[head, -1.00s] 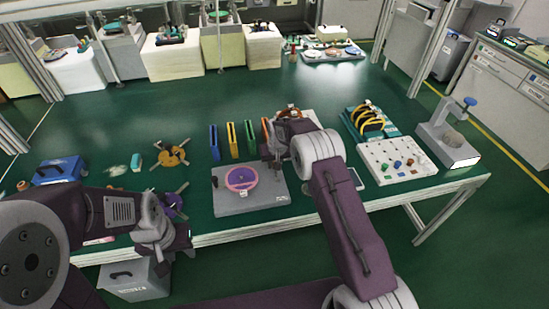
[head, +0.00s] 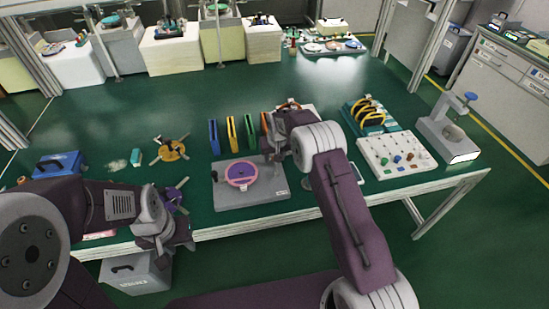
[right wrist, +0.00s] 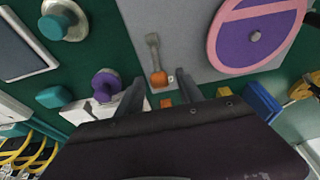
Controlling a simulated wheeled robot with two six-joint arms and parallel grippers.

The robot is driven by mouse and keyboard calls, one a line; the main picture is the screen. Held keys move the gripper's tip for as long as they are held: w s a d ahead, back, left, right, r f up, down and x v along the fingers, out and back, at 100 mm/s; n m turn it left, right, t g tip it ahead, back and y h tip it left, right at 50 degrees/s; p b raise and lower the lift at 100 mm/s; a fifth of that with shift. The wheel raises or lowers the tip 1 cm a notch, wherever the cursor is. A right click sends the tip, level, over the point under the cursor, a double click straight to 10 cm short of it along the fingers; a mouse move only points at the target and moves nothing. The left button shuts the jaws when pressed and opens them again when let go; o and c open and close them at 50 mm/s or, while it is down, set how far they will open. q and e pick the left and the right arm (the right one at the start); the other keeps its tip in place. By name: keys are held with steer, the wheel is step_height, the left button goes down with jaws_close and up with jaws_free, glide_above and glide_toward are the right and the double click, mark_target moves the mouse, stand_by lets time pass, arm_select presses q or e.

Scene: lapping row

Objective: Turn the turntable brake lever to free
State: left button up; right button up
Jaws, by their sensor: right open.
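The turntable (head: 241,174), a purple disc with a pink ring, sits on a grey base plate (head: 262,196) near the front edge of the bench. It also shows at upper right in the right wrist view (right wrist: 236,35). The brake lever (right wrist: 153,50) is a short grey bar with an orange knob (right wrist: 159,78), beside the disc on the plate. My right gripper (right wrist: 158,86) is open, its fingers on either side of the orange knob; contact cannot be told. In the head view my right arm covers the lever. My left gripper (head: 165,243) hangs at the front edge, its fingertips unclear.
Blue, yellow and green upright holders (head: 232,135) stand behind the plate. A white tray with knobs (head: 397,155) and a grey clamp stand (head: 447,133) are at right. A yellow spider-armed part (head: 171,149) and a blue box (head: 58,165) are at left.

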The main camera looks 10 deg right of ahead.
steer(key=v, duration=0.8)
step_height(320, 180, up, 5)
steer(key=t, duration=0.1)
glide_above(276, 166)
steer(key=w+d, duration=0.1)
step_height(276, 166, up, 2)
steer(key=s+d, duration=0.1)
steer(key=s, duration=0.1)
steer(key=s+d+r, duration=0.2)
steer(key=s, duration=0.6)
steer(key=s+f+g, duration=0.1)
steer(key=s+f, duration=0.3)
steer(key=s, duration=0.7)
steer(key=s+d+f+g, duration=0.1)
steer(key=s+f+g, duration=0.1)
steer(key=s, duration=0.9)
steer(key=shift+f+m, duration=0.3)
steer(key=shift+f, duration=0.55)
